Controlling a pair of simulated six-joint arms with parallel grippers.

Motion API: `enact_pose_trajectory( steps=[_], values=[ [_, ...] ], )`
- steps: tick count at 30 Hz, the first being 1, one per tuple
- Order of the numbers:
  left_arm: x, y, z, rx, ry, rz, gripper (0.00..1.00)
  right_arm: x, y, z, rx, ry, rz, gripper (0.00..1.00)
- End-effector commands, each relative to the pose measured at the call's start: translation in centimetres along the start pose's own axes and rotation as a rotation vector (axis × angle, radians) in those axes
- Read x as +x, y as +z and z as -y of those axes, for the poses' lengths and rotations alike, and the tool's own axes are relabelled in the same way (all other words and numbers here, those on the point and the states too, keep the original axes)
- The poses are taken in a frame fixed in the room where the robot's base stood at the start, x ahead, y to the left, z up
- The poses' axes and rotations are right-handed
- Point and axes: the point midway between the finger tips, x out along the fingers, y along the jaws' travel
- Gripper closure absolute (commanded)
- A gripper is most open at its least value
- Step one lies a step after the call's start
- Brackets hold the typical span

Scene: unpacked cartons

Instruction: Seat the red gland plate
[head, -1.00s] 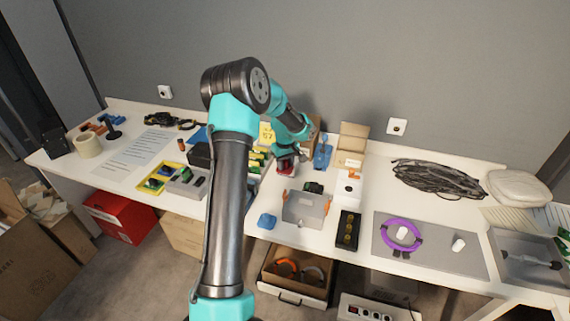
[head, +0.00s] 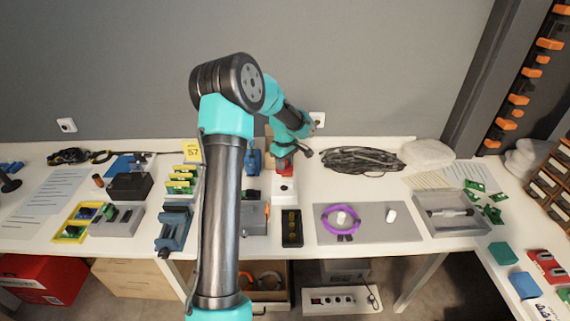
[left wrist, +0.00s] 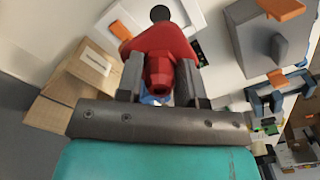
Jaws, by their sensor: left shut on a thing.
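The red gland plate (left wrist: 158,45), with its red hexagonal gland, sits between the two grey fingers of my left gripper (left wrist: 160,76) in the left wrist view. My left gripper (head: 284,163) is shut on it. In the head view a small red part of the plate (head: 285,171) shows under the gripper, at the far end of a white box (head: 284,191). The white box also shows in the left wrist view (left wrist: 188,13), with a dark round spot beside the plate. I cannot tell whether plate and box touch. My right gripper is in neither current view.
A grey box (head: 255,217) with orange latches is left of the white box, partly behind my arm. A black block (head: 291,228) with brass-coloured rounds lies in front. A grey mat (head: 385,222) holds a purple ring. A black cable coil (head: 360,160) lies behind right.

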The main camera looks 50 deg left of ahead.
Motion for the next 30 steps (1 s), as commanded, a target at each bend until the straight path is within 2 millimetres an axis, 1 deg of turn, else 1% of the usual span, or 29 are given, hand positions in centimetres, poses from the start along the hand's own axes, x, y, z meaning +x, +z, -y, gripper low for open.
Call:
enact_pose_trajectory(
  steps=[8,14,30],
  values=[
    [0.1,0.0,0.0,0.001,0.0,0.0,0.92,0.0,0.0,0.0,0.0,0.0,0.0,0.57],
    [0.7,0.0,0.0,0.001,0.0,0.0,0.92,0.0,0.0,0.0,0.0,0.0,0.0,0.57],
    [4.7,0.0,0.0,0.002,0.0,0.001,0.92,0.0,0.0,0.0,0.0,0.0,0.0,0.57]
  ],
)
